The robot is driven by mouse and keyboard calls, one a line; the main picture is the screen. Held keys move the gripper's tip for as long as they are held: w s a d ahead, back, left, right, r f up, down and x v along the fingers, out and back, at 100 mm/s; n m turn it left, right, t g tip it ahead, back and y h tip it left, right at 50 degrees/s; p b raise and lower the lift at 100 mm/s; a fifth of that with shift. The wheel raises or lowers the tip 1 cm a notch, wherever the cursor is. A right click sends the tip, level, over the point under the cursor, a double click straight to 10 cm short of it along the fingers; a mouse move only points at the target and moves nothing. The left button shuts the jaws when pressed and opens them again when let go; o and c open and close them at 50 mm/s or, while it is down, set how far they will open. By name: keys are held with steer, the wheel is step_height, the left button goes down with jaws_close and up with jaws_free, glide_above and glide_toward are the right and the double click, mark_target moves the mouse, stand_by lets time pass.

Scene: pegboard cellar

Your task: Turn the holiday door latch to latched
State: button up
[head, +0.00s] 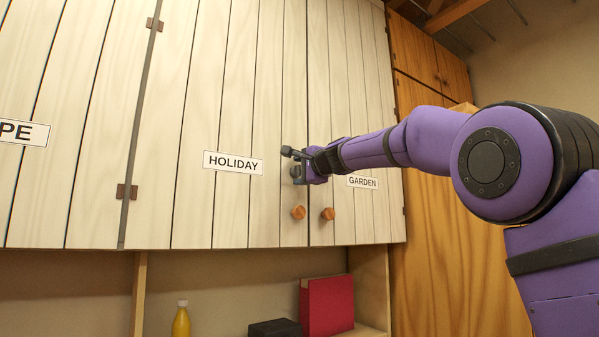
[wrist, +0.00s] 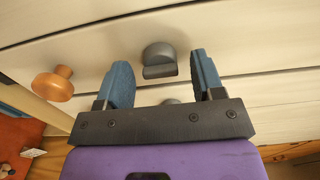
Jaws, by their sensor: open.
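The holiday door (head: 215,110) is a pale planked cabinet door with a white HOLIDAY label (head: 233,162), and it looks closed. Its grey latch (head: 296,172) is mostly covered by my gripper (head: 299,158) in the head view. In the wrist view the latch (wrist: 158,56) is a rounded grey knob with a flat ledge. My gripper (wrist: 160,68) is open, with one blue finger on each side of the latch in the picture. A gap shows on both sides; I see no contact. I cannot tell which position the latch is in.
A second grey knob (wrist: 170,101) is partly hidden behind my gripper. Orange-brown round knobs (head: 298,212) (head: 328,214) sit below on both doors. The garden door's label (head: 362,182) is right of my gripper. A yellow bottle (head: 181,320) and red book (head: 327,306) stand on the shelf below.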

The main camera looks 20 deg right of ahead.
steer(key=shift+w+a, duration=0.15)
steer(key=shift+w, duration=0.25)
steer(key=c, duration=0.9)
steer(key=shift+c, duration=0.2)
